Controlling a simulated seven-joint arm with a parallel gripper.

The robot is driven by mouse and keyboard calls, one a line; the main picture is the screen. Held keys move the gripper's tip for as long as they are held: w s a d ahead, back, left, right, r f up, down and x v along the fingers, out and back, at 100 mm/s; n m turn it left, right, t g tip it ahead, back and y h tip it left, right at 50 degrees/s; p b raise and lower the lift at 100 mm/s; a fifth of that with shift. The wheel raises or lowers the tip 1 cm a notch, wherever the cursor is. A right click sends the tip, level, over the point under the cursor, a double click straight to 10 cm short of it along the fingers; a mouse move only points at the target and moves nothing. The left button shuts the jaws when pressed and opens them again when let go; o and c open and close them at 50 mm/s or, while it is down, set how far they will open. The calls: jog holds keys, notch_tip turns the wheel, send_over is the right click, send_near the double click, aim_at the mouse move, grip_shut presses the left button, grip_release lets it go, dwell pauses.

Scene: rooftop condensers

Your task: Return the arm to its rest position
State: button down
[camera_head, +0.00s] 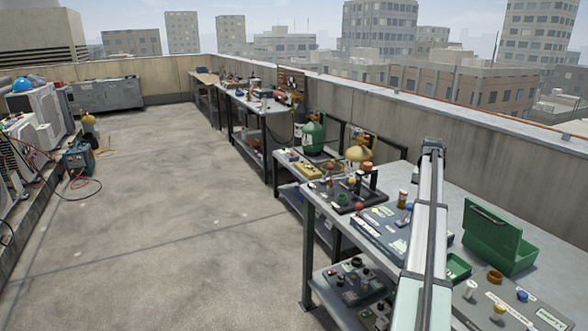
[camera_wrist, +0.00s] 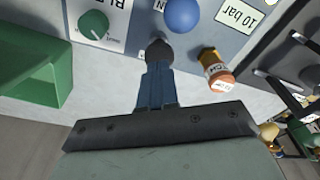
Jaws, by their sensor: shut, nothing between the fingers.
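My gripper (camera_wrist: 158,48) shows in the wrist view with its fingers together, shut and empty. Its dark tips point at a grey panel (camera_wrist: 120,42) with a green knob (camera_wrist: 93,24) and a blue ball knob (camera_wrist: 183,14). Whether the tips touch the panel I cannot tell. A small bottle with an orange cap (camera_wrist: 218,78) is just right of the fingers. In the head view my arm (camera_head: 430,220) reaches up over the near workbench (camera_head: 455,195). I cannot make out the fingers there.
An open green box (camera_head: 495,240) stands right of my arm; a green container also shows in the wrist view (camera_wrist: 35,65). An orange-capped bottle (camera_head: 403,198) stands left of the arm. A parapet wall (camera_head: 480,140) runs behind the benches. The floor (camera_head: 180,200) is mostly clear.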

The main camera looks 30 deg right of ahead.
jog(key=w+a+n+t+y, duration=0.3)
jog(key=w+a+t+y, duration=0.15)
jog(key=w+a, duration=1.45)
jog(key=s+a+f+n+g, duration=0.1)
jog(key=s+a+f+g, duration=0.15)
jog(key=a+f, duration=1)
jog(key=s+a+f+n+g, duration=0.1)
jog(key=s+a+f, duration=0.2)
jog(key=a+f, duration=0.95)
jog(key=s+a+f+n+g, duration=0.1)
jog(key=s+a+f+g, duration=0.1)
jog(key=s+a+f, duration=0.85)
jog(key=s+a+f+n+g, duration=0.25)
jog(key=s+a+f, duration=0.45)
jog(key=s+f, duration=0.5)
jog(key=s+a+f+n+g+h, duration=0.1)
jog(key=s+a+f, duration=0.1)
jog(key=s, duration=0.7)
jog(key=s+a+f+n+g+h, duration=0.1)
jog(key=s+a+f, duration=0.1)
jog(key=s, duration=0.8)
jog(key=s+a+f+n+g+h, duration=0.1)
jog(key=s+a+f+g, duration=0.1)
jog(key=s, duration=0.8)
jog(key=shift+s+a+f, duration=0.25)
jog(key=shift+a+f, duration=0.35)
jog(key=shift+a, duration=0.45)
